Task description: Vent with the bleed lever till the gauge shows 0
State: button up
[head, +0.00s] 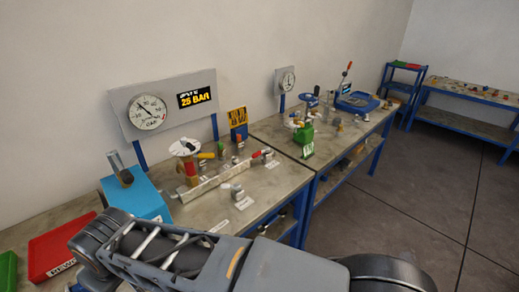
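A large round white gauge (147,113) is on a grey panel above the near bench. Its needle points to the upper left; the numbers are too small to read surely. Below it on the bench stands a vessel assembly with a pale round top (185,147). A yellow lever (207,155) sticks out on its right side. A red-ended lever (257,153) is further right on the same assembly. I cannot tell which one is the bleed lever. My arm crosses the bottom of the head view, and my gripper is not visible.
A black sign (197,96) reads 25 BAR. A blue box (137,196) with a grey upright piece and a red tray (62,247) are at left. Floor at right is clear.

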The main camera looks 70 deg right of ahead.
aim_at(260, 153)
jog(key=z, duration=0.1)
jog(key=k, duration=0.3)
jog(key=z, duration=3.15)
jog(key=k, duration=0.85)
jog(key=u, duration=0.9)
jog(key=i, duration=1)
jog(key=z, duration=2)
jog(key=i, duration=1.2)
